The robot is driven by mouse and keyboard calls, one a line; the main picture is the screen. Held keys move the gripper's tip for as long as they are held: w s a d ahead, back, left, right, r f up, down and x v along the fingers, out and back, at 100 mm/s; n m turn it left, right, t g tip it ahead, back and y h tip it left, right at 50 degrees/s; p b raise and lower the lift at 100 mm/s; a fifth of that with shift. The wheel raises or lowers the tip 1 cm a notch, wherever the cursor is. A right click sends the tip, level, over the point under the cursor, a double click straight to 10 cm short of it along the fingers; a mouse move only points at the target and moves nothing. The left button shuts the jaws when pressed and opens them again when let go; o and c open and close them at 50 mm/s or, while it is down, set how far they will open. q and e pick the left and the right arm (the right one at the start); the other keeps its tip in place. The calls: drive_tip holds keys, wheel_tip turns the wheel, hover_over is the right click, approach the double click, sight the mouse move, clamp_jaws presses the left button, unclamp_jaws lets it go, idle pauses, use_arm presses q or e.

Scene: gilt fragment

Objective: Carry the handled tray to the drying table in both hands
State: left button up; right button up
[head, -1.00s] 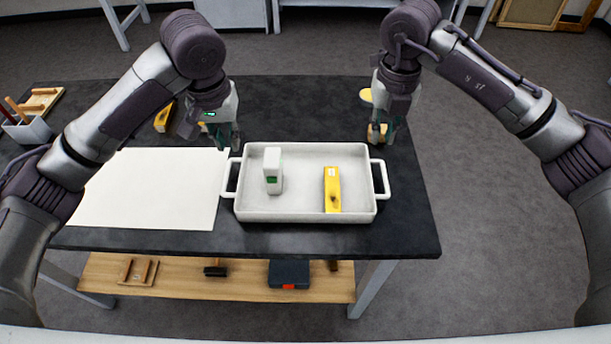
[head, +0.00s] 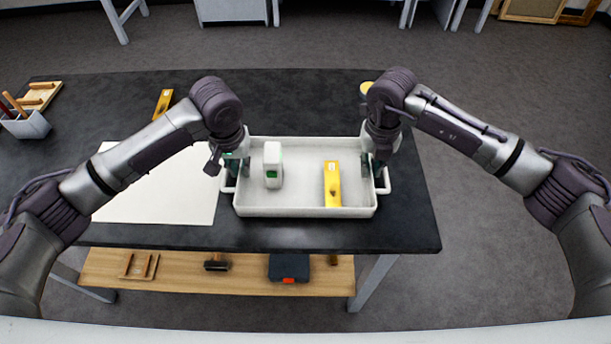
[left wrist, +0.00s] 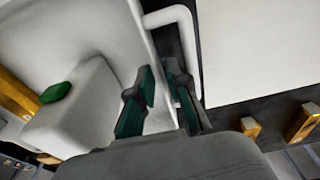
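The white handled tray (head: 300,212) stands on the dark table, with a loop handle at each short end. In it are a white block-like item with a green patch (head: 272,165) and a yellow bar (head: 332,185). My left gripper (head: 237,166) is at the tray's left end. In the left wrist view its open fingers (left wrist: 157,92) straddle the end wall, one inside the tray, one in the gap by the handle (left wrist: 185,45). My right gripper (head: 373,167) is at the right end, its fingers apart around the wall there. Which table is the drying table I cannot tell.
A large white sheet (head: 150,195) lies left of the tray on the dark table (head: 290,100). A holder with sticks (head: 27,126) and a yellow tool (head: 162,104) are farther left. A wooden shelf (head: 190,272) is below. Open grey floor (head: 500,260) lies to the right.

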use_arm(q)
drive_tip(key=shift+f, duration=0.35)
use_arm(e)
drive_tip(key=shift+f, duration=0.4)
use_arm(q)
clamp_jaws()
use_arm(e)
clamp_jaws()
drive_tip(key=shift+r, duration=0.1)
